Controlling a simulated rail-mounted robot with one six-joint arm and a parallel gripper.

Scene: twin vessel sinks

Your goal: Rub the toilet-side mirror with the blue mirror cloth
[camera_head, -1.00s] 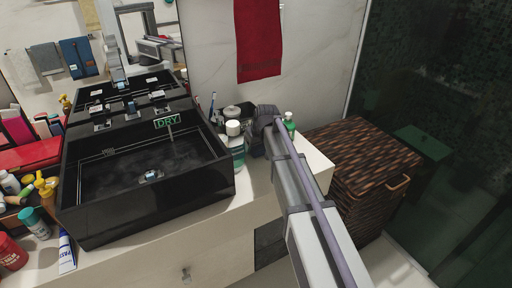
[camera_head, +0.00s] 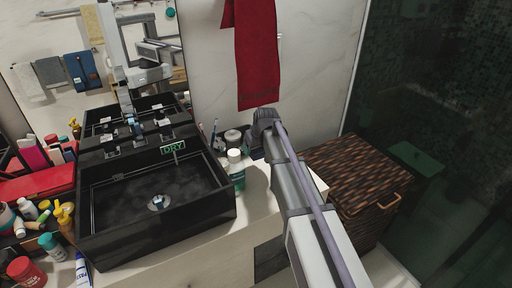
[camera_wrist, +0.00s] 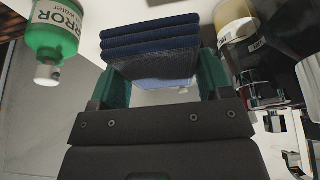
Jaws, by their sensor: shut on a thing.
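My gripper (camera_wrist: 160,75) has teal fingers and is shut on a dark blue folded cloth (camera_wrist: 150,38), its layers stacked between and beyond the fingertips. In the head view my gripper (camera_head: 264,122) is over the counter at the right of the black sink; its fingertips and the cloth are hidden there. A mirror (camera_head: 165,25) stands on the wall behind the sink, apart from my gripper, up and to its left. Part of another mirror edge shows at the far left. I cannot tell from the frames which mirror is the toilet-side one.
The black vessel sink (camera_head: 222,190) with a DRY sign stands left of my arm. A teal bottle (camera_head: 237,178) and jars crowd its right side. A red towel (camera_head: 256,60) hangs above; a wicker hamper (camera_head: 360,170) stands right.

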